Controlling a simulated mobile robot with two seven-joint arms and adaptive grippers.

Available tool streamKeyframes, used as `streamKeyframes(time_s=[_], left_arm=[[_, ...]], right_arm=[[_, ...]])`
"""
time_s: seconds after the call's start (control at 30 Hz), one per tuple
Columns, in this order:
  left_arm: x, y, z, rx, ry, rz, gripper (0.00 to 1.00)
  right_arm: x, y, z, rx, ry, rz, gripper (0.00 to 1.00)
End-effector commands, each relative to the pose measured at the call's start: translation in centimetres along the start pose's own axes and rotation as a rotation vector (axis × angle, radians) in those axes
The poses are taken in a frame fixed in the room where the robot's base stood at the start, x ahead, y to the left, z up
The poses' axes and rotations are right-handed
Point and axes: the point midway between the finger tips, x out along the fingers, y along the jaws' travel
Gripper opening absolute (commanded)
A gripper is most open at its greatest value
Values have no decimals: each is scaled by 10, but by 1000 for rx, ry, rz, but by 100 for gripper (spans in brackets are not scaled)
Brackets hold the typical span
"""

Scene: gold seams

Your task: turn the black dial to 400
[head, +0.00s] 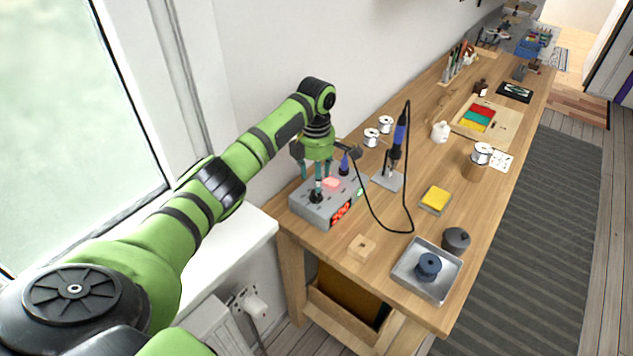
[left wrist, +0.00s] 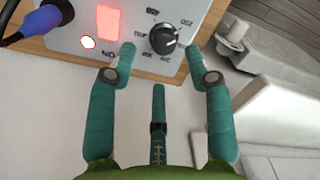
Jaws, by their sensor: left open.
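The black dial (head: 315,198) sits on top of a grey control box (head: 353,190) at the left end of the bench. In the left wrist view the dial (left wrist: 163,39) shows a white mark toward its right side, with small labels around it that I cannot read. My left gripper (head: 318,180) points down over the box. In the left wrist view its open fingers (left wrist: 161,52) stand apart, one tip on each side of the dial; I cannot tell whether they touch it. Red digits (head: 341,213) glow on the box front, too small to read. My right gripper is not in view.
A lit red switch (head: 331,183) and a blue-collared cable plug (head: 344,165) are close to the gripper. A soldering iron in a stand (head: 388,180) is to the right, its black cable looping nearby. A wooden block (head: 362,248) and a metal tray (head: 407,283) lie in front.

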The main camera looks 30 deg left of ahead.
Motion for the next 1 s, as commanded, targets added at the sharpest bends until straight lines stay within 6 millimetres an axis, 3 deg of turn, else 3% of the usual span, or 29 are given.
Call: streamKeyframes(time_s=[0.1, 0.27, 0.37, 0.67, 0.7, 0.8, 0.83, 0.93, 0.97, 1.0], left_arm=[[18, -1, -1, 0, 3, -4, 52], [41, -1, 0, 0, 3, -3, 52], [50, -1, 0, 1, 3, -1, 52], [54, 0, 0, 1, 1, 1, 52], [54, 0, 0, 1, 1, 1, 48], [54, 0, 0, 1, 1, 0, 8], [54, 0, 0, 1, 1, 0, 0], [54, 0, 0, 1, 2, 0, 0], [54, 0, 0, 1, 2, 0, 37], [54, 0, -1, 1, 2, 0, 52]], right_arm=[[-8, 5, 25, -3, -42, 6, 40], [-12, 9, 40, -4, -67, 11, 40], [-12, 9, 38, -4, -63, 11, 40], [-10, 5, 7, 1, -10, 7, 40], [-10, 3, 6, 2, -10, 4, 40], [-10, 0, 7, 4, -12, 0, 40], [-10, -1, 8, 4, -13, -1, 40], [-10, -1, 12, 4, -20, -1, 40], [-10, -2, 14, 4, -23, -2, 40], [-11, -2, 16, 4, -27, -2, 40]])
